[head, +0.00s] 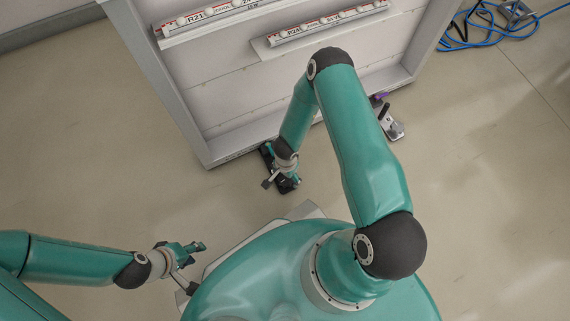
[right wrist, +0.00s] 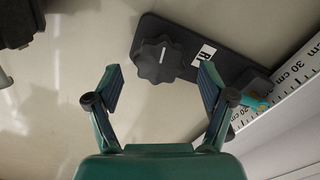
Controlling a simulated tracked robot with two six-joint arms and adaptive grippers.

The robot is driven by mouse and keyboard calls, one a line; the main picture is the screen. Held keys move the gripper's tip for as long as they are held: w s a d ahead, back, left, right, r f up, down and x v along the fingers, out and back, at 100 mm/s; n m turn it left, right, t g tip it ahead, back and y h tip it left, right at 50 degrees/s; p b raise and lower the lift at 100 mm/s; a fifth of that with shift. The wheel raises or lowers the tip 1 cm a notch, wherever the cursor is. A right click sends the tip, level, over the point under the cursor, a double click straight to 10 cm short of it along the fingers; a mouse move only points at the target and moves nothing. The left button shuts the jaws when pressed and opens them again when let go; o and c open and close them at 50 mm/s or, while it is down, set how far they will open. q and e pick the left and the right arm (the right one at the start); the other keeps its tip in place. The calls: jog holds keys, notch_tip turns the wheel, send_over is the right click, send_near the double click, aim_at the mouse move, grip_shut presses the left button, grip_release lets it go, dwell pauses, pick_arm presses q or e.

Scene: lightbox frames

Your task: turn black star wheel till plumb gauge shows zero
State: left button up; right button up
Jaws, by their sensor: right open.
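The black star wheel (right wrist: 159,60) sits on a dark plate with a white "R" label. In the right wrist view it is just beyond my right gripper (right wrist: 161,84), whose two fingers are open on either side, with a visible gap to each. In the head view my right gripper (head: 288,179) is low in front of the lightbox frame's near corner, over the dark plate (head: 267,154), and the wheel is hidden there. My left gripper (head: 199,247) is far from the wheel, at lower left; its opening is unclear. I cannot make out a plumb gauge or its reading.
The white lightbox frame (head: 150,75) stands behind, with labelled rails (head: 325,27). A ruler scale (right wrist: 298,72) runs beside the plate in the right wrist view. A metal foot (head: 391,126) is at the frame's right. Blue cable (head: 487,42) lies at the upper right. Floor at left is clear.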

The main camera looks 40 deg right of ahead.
jog(key=shift+f, duration=0.85)
jog(key=c, duration=1.1)
jog(key=shift+r+m, duration=0.1)
jog(key=shift+m, duration=0.4)
jog(key=shift+c, duration=0.2)
jog(key=shift+m, duration=0.5)
jog(key=o, duration=1.1)
jog(key=shift+o, duration=0.2)
